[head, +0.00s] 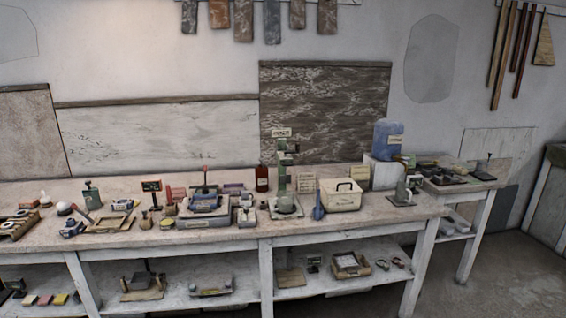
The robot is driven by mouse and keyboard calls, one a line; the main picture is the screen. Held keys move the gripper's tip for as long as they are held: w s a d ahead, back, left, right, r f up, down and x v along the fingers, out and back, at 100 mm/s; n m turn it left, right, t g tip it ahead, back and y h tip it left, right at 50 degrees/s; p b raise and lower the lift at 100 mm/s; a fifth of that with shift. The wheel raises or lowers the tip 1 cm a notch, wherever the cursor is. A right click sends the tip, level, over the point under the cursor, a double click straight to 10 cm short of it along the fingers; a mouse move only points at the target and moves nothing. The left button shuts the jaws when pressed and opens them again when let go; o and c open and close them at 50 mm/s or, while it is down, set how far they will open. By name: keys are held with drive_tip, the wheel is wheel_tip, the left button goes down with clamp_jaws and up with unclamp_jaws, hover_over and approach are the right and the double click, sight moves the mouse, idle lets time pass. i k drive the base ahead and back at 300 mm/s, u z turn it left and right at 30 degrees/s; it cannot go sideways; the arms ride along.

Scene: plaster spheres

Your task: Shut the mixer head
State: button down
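A green upright stand machine (283,180) stands on the workbench right of the middle, with a small sign on top. It looks most like the mixer. A pale rounded vessel sits low on its base. The machine is small in the picture, and I cannot tell whether its head is raised or lowered. My gripper and arm are not in view.
The long workbench (350,217) is crowded. A cream box with a dark handle (341,195) stands close right of the machine, and a dark red bottle (262,178) stands to its left. A blue container (387,140) is farther right. Floor (500,285) is clear at lower right.

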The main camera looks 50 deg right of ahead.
sight(288, 161)
drive_tip(key=z, duration=0.15)
drive_tip(key=i, duration=0.95)
drive_tip(key=u, duration=0.1)
